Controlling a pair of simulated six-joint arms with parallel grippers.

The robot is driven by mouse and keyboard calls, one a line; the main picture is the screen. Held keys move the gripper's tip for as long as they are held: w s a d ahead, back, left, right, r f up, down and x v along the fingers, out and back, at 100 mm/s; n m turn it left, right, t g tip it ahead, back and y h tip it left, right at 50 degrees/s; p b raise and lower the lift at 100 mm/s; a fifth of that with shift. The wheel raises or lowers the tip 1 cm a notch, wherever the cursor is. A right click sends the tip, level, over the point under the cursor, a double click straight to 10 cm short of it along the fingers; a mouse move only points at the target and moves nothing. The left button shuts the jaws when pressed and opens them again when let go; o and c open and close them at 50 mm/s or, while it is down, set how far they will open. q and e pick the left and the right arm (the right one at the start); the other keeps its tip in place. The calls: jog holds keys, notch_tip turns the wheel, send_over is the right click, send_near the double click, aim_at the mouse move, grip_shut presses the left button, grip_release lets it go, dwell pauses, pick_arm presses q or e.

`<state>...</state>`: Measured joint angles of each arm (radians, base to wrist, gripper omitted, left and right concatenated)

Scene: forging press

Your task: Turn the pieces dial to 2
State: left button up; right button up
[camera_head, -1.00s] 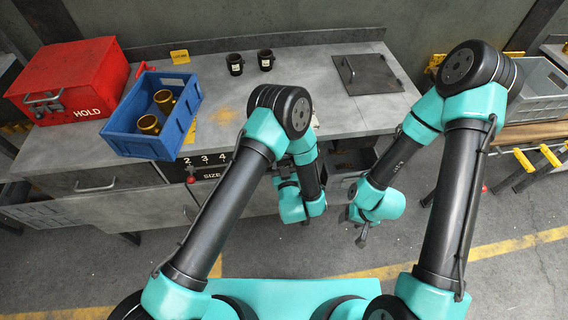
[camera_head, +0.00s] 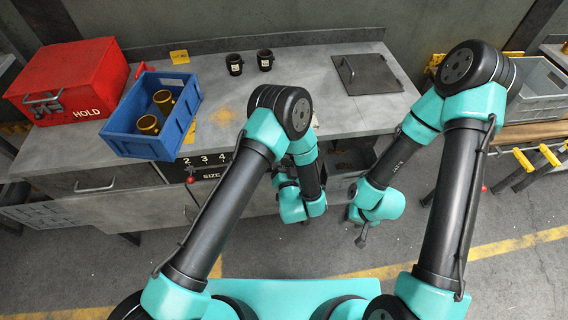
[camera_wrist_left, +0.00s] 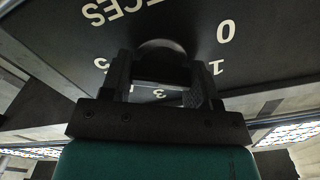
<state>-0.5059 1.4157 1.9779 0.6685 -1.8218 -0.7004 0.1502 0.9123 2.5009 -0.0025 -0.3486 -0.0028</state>
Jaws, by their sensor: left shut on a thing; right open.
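The pieces dial (camera_wrist_left: 163,48) is a dark round knob on a black panel (camera_wrist_left: 262,32), seen close up in the left wrist view. The panel has white lettering ending in "CES", upside down, and numbers including 0, 1 and 3 around the knob. My left gripper (camera_wrist_left: 160,80) is shut on the knob, one finger on each side. The knob's pointer is hidden, so I cannot tell its setting. In the head view my left arm covers the dial and the left gripper. My right gripper (camera_head: 361,239) hangs open and empty in front of the bench.
A size panel (camera_head: 208,166) is on the bench front, left of my left arm. A blue crate (camera_head: 130,143) with brass-coloured cups, a red HOLD box (camera_head: 70,80), two black cups (camera_head: 235,64) and a flat plate (camera_head: 368,73) are on the bench (camera_head: 300,62). An open drawer (camera_head: 345,160) lies between my arms.

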pick_arm(q)
jog(key=m, duration=0.4)
jog(key=shift+f+m, duration=0.1)
jog(key=shift+m, duration=0.2)
jog(key=shift+d+m, duration=0.1)
jog(key=shift+m, duration=1.5)
jog(key=o, duration=0.9)
jog(key=shift+s, duration=0.1)
jog(key=s, duration=0.5)
jog(key=s+d, duration=0.1)
jog(key=s, duration=0.5)
jog(key=s+d, duration=0.1)
jog(key=s, duration=0.5)
jog(key=shift+d, duration=0.25)
